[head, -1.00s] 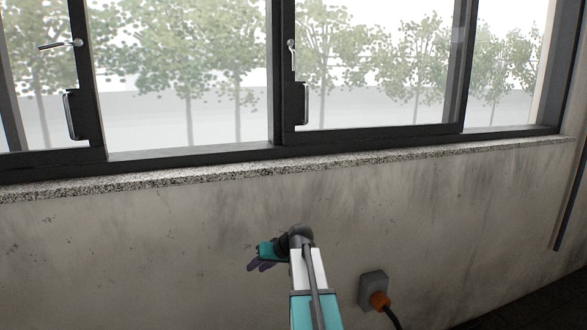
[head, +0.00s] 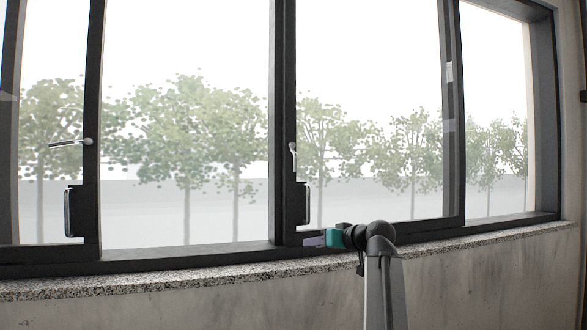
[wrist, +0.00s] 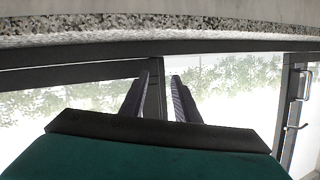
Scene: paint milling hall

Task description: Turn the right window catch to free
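The right window catch (head: 294,152) is a small pale lever on the middle dark frame upright. Its lever appears to hang down from its knob. My gripper (head: 306,241) is in front of the window just above the sill, below the catch and apart from it, pointing left in the head view. In the wrist view, its two dark fingers (wrist: 160,82) stand apart with nothing between them. The right catch cannot be made out in the wrist view.
A dark pull handle (head: 304,203) sits below the right catch. The left catch (head: 70,143) lies nearly level, with another pull handle (head: 69,211) beneath it. The speckled stone sill (head: 150,278) runs under the windows. The wrist picture looks upside down, with the sill at the top.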

